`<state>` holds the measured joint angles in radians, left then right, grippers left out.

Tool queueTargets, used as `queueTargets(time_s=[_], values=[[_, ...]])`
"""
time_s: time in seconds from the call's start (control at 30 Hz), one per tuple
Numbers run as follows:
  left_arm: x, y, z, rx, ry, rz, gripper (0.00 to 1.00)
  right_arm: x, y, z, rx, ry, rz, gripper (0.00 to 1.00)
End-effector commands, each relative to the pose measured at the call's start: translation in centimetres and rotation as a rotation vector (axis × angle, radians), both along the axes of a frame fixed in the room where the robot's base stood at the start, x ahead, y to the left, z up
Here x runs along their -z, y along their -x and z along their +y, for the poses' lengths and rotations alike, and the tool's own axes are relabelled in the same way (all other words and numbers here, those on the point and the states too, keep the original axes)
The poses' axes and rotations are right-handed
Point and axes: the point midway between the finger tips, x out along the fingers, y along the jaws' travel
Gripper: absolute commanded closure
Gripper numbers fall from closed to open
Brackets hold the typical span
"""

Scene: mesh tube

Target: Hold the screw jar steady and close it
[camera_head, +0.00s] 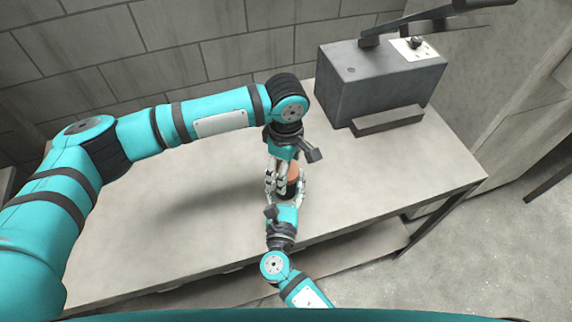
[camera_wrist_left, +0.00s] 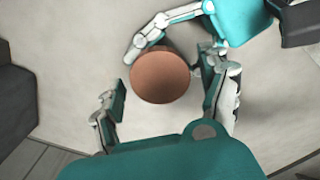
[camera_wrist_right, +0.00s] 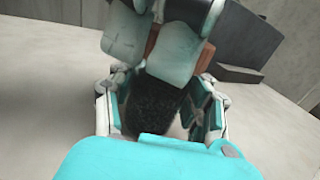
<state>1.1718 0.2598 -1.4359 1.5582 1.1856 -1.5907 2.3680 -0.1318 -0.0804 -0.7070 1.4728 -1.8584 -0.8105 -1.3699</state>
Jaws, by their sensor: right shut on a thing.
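The screw jar has a black, dark-textured body (camera_wrist_right: 155,105) and a round orange-brown lid (camera_wrist_left: 162,75). It stands on the table; the lid also shows in the head view (camera_head: 294,172), partly covered by my fingers. My right gripper (camera_head: 286,192) is low at the near side, shut on the jar's body with a finger on each side. My left gripper (camera_wrist_left: 164,82) is above the jar, pointing down. Its fingers are open on either side of the lid, with a visible gap on the left. Whether its right finger touches the lid is unclear.
A grey box-like machine (camera_head: 375,80) with a lever arm and a low front block stands at the table's back right. The table top (camera_head: 400,165) is otherwise clear. Its near edge runs close to the jar, and a block wall stands behind.

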Motion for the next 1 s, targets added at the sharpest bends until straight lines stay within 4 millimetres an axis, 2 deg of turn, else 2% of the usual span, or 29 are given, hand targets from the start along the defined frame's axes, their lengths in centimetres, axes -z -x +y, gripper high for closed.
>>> queueTargets(time_s=[0.07,0.43,0.57,0.67,1.0], values=[[-0.01,0.01,-0.02,0.000,0.000,0.000,0.33,0.02,0.00,0.00,0.000,0.000,0.000,1.00],[-0.03,0.02,-0.01,0.000,0.000,0.000,0.82,0.02,0.01,0.00,0.000,0.000,0.000,1.00],[-0.01,0.03,-0.02,0.031,0.000,0.001,0.82,0.02,0.01,0.00,0.000,0.000,0.000,1.00],[0.02,0.05,-0.02,0.151,0.000,0.001,0.82,0.02,0.01,0.00,0.000,0.000,0.000,1.00],[0.05,0.01,0.00,0.925,0.002,0.000,0.82,0.02,0.00,-0.01,0.000,0.000,0.000,1.00]])
